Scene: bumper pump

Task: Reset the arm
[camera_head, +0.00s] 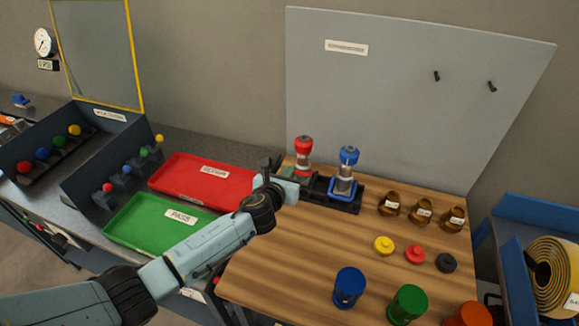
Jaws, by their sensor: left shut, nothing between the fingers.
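My left arm comes in from the lower left, and my left gripper (268,170) is shut and empty. It hangs over the left edge of the wooden table (300,255), beside the red tray. The red-topped pump (303,150) and the blue-topped pump (347,168) stand upright in a black holder (350,201), just right of the gripper. My right gripper is not in this view.
A red tray (180,180) and a green tray (138,232) lie left of the table. Brown bottles (421,212), a yellow cap (384,245), a red cap (415,254) and blue (348,288) and green (407,304) cups stand on the table. A blue bin (510,270) is right.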

